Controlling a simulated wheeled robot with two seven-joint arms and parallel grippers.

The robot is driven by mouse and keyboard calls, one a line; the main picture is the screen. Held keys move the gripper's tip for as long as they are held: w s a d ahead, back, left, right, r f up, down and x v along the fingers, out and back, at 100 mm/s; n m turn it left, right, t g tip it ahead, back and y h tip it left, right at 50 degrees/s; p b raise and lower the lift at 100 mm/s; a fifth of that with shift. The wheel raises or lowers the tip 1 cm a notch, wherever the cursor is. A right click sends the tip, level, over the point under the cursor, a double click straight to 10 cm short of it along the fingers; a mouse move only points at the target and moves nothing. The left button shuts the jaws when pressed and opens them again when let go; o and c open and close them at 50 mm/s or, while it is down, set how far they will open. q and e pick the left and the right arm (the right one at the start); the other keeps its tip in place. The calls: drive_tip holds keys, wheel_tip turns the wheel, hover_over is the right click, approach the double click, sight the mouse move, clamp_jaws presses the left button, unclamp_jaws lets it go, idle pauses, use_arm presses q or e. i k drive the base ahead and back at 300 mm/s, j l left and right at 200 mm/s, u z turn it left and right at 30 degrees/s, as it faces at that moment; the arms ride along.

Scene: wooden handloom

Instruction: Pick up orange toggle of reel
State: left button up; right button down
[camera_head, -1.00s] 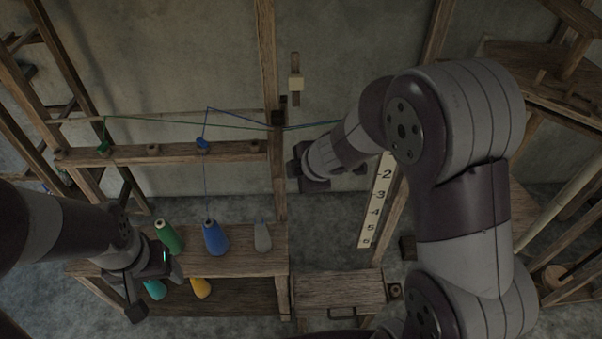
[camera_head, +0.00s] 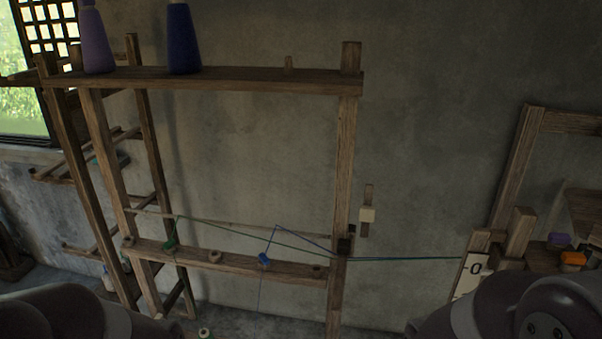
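A small orange piece (camera_head: 573,258), which looks like the orange toggle, sits low at the far right on a wooden frame. A small purple piece (camera_head: 559,240) sits just above and left of it. The reel itself cannot be made out clearly. Parts of my two arms show at the bottom left and bottom right corners, the right one below the orange piece. Neither gripper is in view, so I cannot tell what they hold.
A wooden rack (camera_head: 200,78) holds a purple cone (camera_head: 96,40) and a blue cone (camera_head: 183,40) on top. A lower rail (camera_head: 225,262) carries a green toggle (camera_head: 170,246) and a blue toggle (camera_head: 264,259) with threads running right. A numbered strip (camera_head: 470,273) stands at right.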

sight(567, 257)
drive_tip(key=z, duration=1.65)
